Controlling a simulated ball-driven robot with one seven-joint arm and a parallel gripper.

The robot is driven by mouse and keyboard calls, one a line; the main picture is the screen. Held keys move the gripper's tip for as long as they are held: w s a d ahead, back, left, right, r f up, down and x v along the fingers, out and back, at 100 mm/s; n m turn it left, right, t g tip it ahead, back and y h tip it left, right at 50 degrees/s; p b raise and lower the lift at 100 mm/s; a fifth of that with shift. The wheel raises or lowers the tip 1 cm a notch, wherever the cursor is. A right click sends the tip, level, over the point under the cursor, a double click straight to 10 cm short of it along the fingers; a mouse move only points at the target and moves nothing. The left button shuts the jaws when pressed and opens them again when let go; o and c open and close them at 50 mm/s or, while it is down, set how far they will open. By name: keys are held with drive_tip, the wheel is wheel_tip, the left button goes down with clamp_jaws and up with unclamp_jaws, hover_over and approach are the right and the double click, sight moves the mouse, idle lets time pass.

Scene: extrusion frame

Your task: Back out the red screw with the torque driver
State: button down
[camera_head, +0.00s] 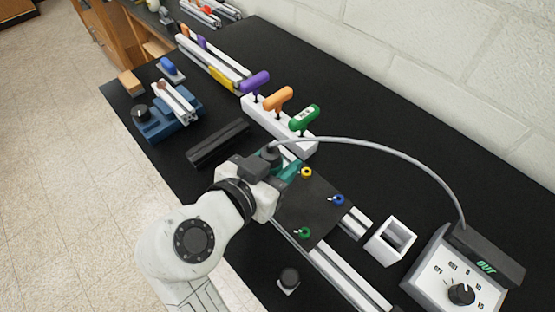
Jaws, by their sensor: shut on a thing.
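My gripper (272,172) is shut on the teal torque driver (291,168), at the far left edge of the dark plate (318,215). A grey cable runs from the driver's top to the control box (465,275). Yellow (306,172), blue (338,200) and green (304,232) ringed screws show on the plate. I see no red screw; my gripper and the driver cover the plate's remaining corner. The driver's tip is hidden, so I cannot tell whether it touches anything. The box's panel has a knob (461,294), and its display reads OUT.
A white square open holder (390,241) stands right of the plate. A white rack (290,135) with purple, orange and green T-handles stands behind my gripper. A blue vise (168,118) and a black bar (218,143) lie left. Aluminium rails (345,275) run under the plate.

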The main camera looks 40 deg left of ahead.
sight(275, 147)
drive_tip(key=shift+f+b, duration=0.55)
drive_tip(key=shift+f, duration=0.2)
idle(0.9)
drive_tip(key=shift+s+r, duration=0.1)
drive_tip(key=shift+r, duration=0.1)
idle(0.8)
drive_tip(key=shift+r+p, duration=1.1)
drive_tip(key=shift+r, duration=0.6)
drive_tip(key=shift+r+p, duration=1.15)
drive_tip(key=shift+r, duration=0.45)
